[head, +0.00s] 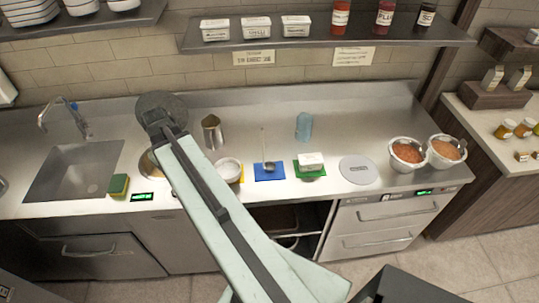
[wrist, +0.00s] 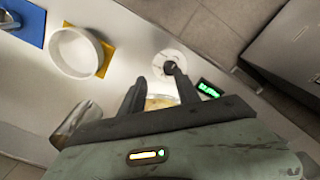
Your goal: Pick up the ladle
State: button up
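The ladle (head: 269,166) has a dark bowl and a thin, pale upright handle. It stands on a blue mat (head: 278,174) in the middle of the steel counter. In the wrist view the blue mat (wrist: 30,18) is at the top left corner, with a dark part of what may be the ladle on it, cut off by the edge. My gripper (wrist: 157,82) is open, its two dark fingers apart with nothing held between them. It is over the counter left of the ladle, and my arm hides it in the head view.
A white bowl (head: 228,169) on a yellow mat stands between my arm and the ladle; the wrist view shows it too (wrist: 78,52). A shelf (head: 330,39) hangs above.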

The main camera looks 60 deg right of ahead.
jog(key=s+d+r+m+p, duration=0.15)
jog(key=s+d+r, duration=0.25)
jog(key=d, duration=0.4)
jog(key=s+d+r+p, duration=0.3)
jog(key=s+d, duration=0.1)
jog(key=d, duration=0.4)
notch_tip(320, 180, up, 4)
jog(key=r+m+p, duration=0.1)
jog(key=m+p, duration=0.2)
jog(key=p, duration=0.1)
send_over(262, 139)
jog(key=d, duration=0.1)
jog(key=shift+s+f, duration=0.2)
jog(key=shift+f, duration=0.05)
jog(key=shift+w+a+f, duration=0.1)
jog(key=shift+w+f, duration=0.05)
jog(key=shift+f, duration=0.15)
notch_tip(262, 139, down, 2)
jog(key=shift+w+a+f+n+b, duration=0.1)
jog(key=shift+n+b, duration=0.15)
jog(key=shift+b, duration=0.9)
notch_tip(262, 139, down, 6)
jog(key=b, duration=0.5)
jog(key=shift+w+r+b, duration=0.1)
jog(key=shift+r+b, duration=0.1)
jog(key=shift+b, duration=0.1)
jog(key=shift+r, duration=0.25)
grip_shut()
